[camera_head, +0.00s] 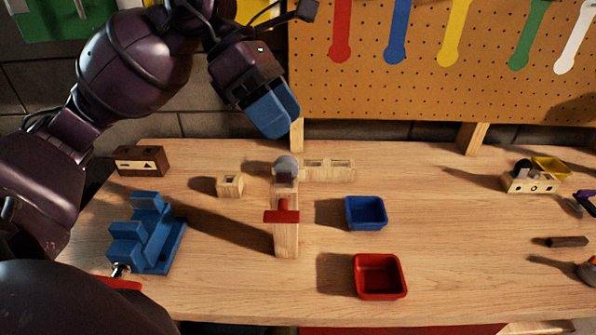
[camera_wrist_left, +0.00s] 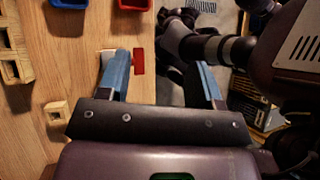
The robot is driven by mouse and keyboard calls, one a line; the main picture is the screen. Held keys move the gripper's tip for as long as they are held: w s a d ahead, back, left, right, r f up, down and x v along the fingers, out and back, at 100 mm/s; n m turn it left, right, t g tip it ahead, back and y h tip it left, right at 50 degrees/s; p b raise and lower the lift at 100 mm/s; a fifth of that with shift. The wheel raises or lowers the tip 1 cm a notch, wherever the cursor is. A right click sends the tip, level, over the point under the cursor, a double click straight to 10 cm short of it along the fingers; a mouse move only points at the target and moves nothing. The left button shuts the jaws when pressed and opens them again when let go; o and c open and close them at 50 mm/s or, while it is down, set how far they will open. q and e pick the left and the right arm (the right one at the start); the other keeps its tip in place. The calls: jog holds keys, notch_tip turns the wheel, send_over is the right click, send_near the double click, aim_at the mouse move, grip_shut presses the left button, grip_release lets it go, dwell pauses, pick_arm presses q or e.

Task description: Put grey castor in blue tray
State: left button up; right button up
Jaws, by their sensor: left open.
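The grey castor (camera_head: 287,167) looks like a rounded grey piece at the far end of an upright-looking wooden stand (camera_head: 286,238) with a red crosspiece (camera_head: 282,212). The blue tray (camera_head: 366,213) sits on the bench to the right of the stand and looks empty. Its edge also shows at the top of the left wrist view (camera_wrist_left: 69,4). My left gripper (camera_head: 281,122) is above and behind the castor, apart from it. In the left wrist view its blue fingers (camera_wrist_left: 160,62) are spread with nothing held; I cannot make out the castor there. My right gripper is not seen.
A red tray (camera_head: 380,291) lies nearer the front edge. A blue stepped block (camera_head: 146,236), a small wooden block (camera_head: 230,186) and a slotted wooden rack (camera_head: 329,169) stand nearby. A pegboard (camera_head: 420,85) rises behind.

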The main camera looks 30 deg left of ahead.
aim_at(284, 158)
pick_arm(q)
jog(key=w+a+f+y, duration=0.1)
jog(key=f, duration=0.1)
jog(key=w+a+f+t+y, duration=0.1)
jog(key=f, duration=0.1)
jog(key=w+a+f+n+y, duration=0.1)
jog(key=f+y, duration=0.1)
jog(key=f, duration=0.1)
jog(key=shift+w, duration=0.25)
jog(key=shift+t, duration=0.3)
jog(key=shift+a+x, duration=0.1)
jog(key=shift+x, duration=1.35)
jog(key=shift+a+x, duration=0.15)
jog(key=shift+x, duration=1.3)
jog(key=shift+s+f, duration=0.1)
jog(key=shift+s, duration=0.05)
jog(key=shift+c, duration=0.4)
grip_shut()
